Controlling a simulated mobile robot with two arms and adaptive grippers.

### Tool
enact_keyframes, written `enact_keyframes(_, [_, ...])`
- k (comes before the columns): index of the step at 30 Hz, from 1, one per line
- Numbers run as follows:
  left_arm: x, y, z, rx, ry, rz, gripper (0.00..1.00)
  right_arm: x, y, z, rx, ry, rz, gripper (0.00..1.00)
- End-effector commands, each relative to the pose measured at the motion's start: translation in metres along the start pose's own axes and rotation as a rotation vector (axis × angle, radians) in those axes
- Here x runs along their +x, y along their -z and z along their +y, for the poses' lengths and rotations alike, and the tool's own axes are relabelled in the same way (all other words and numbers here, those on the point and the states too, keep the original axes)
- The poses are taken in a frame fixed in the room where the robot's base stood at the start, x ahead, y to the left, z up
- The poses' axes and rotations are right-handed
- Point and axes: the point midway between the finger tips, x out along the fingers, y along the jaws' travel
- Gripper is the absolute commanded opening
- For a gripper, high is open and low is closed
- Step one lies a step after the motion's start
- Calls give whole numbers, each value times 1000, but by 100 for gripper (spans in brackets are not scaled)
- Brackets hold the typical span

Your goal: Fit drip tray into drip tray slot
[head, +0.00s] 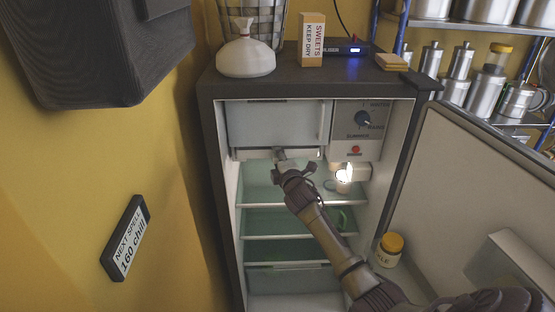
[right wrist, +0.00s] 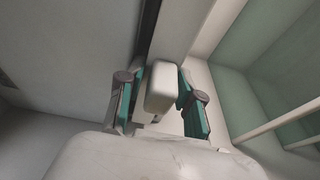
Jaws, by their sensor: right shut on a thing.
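The drip tray (head: 306,154) shows as a pale, flat strip right under the freezer box at the top left inside the open fridge. My right gripper (head: 279,158) reaches in from the lower right to the tray's front. In the right wrist view its two teal-padded fingers (right wrist: 160,103) are shut on a white block-like handle (right wrist: 160,80). The drip tray slot is not clearly visible; the freezer box and tray cover that area. I cannot tell how deep the tray sits. My left gripper is not in view.
The freezer box (head: 277,123) is directly above, with a dial panel (head: 362,125) to its right. A lit lamp (head: 344,174) hangs below the panel. Glass shelves (head: 290,236) lie beneath. The fridge door (head: 470,180) stands open on the right, with a yellow-lidded jar (head: 389,251) near it.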

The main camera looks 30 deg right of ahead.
Motion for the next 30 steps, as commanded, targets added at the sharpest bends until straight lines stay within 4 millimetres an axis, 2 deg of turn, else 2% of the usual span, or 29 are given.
enact_keyframes(5, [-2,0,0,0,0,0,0,-2,1,2,0,-3,1,0])
enact_keyframes(30, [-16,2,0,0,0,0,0,-35,10,0,1,-2,2,0])
